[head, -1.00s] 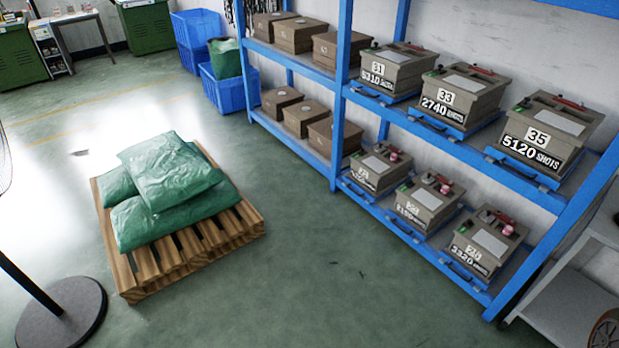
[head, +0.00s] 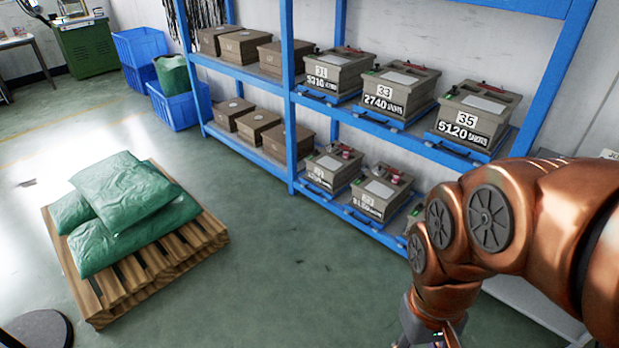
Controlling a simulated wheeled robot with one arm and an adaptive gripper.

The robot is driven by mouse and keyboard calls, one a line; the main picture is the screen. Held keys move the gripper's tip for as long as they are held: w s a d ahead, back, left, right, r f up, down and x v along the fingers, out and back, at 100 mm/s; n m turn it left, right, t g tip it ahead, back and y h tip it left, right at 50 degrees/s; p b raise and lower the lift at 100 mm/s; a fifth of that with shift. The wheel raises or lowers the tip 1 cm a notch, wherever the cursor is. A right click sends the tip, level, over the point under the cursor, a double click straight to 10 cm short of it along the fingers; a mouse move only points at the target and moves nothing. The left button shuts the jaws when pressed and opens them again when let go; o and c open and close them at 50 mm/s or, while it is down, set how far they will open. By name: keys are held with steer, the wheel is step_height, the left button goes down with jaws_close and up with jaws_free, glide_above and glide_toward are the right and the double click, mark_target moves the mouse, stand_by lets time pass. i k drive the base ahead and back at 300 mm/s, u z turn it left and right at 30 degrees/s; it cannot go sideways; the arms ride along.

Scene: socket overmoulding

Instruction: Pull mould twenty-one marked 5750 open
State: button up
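The grey-brown moulds stand on blue pull-out trays on two levels of a blue rack. On the lower level, the leftmost mould (head: 331,171) carries a small label that is too blurred to read surely. The middle lower mould (head: 381,192) stands to its right. A third lower mould is mostly hidden behind my copper arm. The upper moulds read 31 (head: 337,74), 33 (head: 394,91) and 35 (head: 478,115). The visible trays sit in the rack. My gripper (head: 432,337) is at the bottom edge, partly cut off, in front of the rack and apart from the moulds. Its fingers are not clearly seen.
Brown boxes (head: 258,130) fill the rack's left bay. A wooden pallet (head: 203,236) with green sacks (head: 127,192) stands on the floor at left, a round black base (head: 38,330) near it. Blue crates (head: 177,108) stand at the back. Floor between pallet and rack is clear.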

mark_target(328, 174)
steer(key=z, duration=0.45)
steer(key=i, duration=2.25)
steer(key=u, duration=0.95)
steer(key=i, duration=0.75)
steer(key=u, duration=1.25)
steer(key=i, duration=0.25)
steer(key=u, duration=0.15)
